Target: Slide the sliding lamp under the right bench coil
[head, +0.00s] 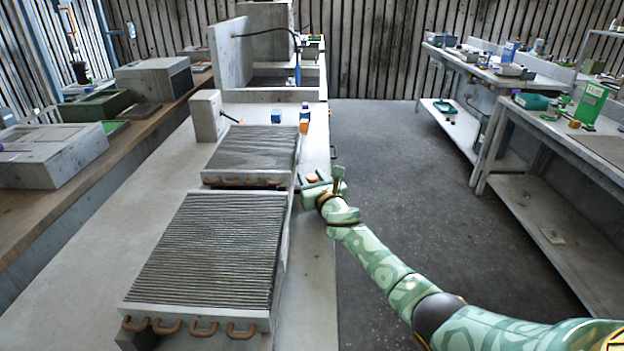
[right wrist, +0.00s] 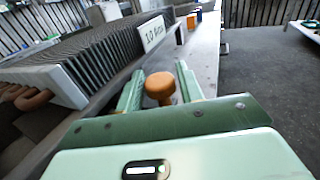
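My right gripper (head: 312,180) is at the right edge of the bench, beside the gap between two finned coils. In the right wrist view its two green fingers (right wrist: 160,86) stand apart on either side of an orange-brown round knob (right wrist: 160,88) on a short stem. I see no clear grip on the knob. The near coil (head: 212,240) is large, with copper bends at its front; the far coil (head: 252,150) is smaller. A finned coil also fills the left of the right wrist view (right wrist: 90,62). No lamp body is clearly recognisable. My left gripper is out of view.
Small blue and orange blocks (head: 304,118) and a grey box (head: 207,116) sit farther along the bench (head: 120,235). The floor (head: 400,150) to the right is open, with worktables beyond.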

